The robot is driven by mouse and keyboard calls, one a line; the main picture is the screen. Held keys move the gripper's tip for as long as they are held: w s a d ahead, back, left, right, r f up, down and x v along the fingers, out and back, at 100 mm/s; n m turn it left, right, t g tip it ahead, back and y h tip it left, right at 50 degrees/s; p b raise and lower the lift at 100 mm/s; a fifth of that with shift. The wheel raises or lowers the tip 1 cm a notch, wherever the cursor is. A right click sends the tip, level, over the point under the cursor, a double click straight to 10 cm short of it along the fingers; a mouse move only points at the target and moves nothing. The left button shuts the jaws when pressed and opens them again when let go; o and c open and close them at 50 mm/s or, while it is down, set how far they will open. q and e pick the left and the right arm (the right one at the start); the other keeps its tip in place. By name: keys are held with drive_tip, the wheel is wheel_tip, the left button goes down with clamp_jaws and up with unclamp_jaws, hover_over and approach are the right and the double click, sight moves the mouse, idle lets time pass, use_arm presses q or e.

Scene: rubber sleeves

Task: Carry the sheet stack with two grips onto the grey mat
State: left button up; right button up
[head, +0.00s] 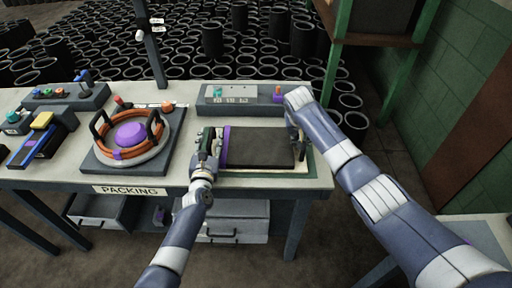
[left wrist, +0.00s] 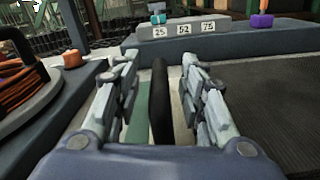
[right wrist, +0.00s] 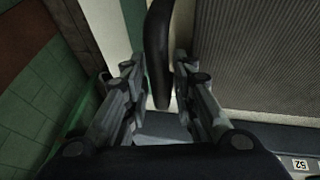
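The sheet stack (head: 262,148) lies flat on the right part of the packing table, with a dark ribbed top and pale edges. A purple strip shows at its left end. A black grip (left wrist: 161,100) stands at the left end, between the fingers of my left gripper (left wrist: 160,85), which is open with gaps on both sides. A second black grip (right wrist: 158,55) lies between the fingers of my right gripper (right wrist: 158,75), which looks open around it with narrow gaps. In the head view my right arm partly hides that end. I cannot surely tell which surface is the grey mat.
An orange coil (head: 105,148) with black handles and a purple centre sits on a dark grey board (head: 100,165) at left. A grey block (head: 240,105) with number labels stands behind the stack. A green strip (head: 310,160) shows beside the stack. A green shelf frame (head: 337,50) rises behind right.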

use_arm(q)
drive_tip(key=shift+w, duration=0.1)
use_arm(e)
drive_tip(key=shift+f, duration=0.1)
use_arm(q)
drive_tip(key=c, duration=0.3)
use_arm(e)
drive_tip(key=c, duration=0.3)
use_arm(q)
clamp_jaws()
use_arm(e)
clamp_jaws()
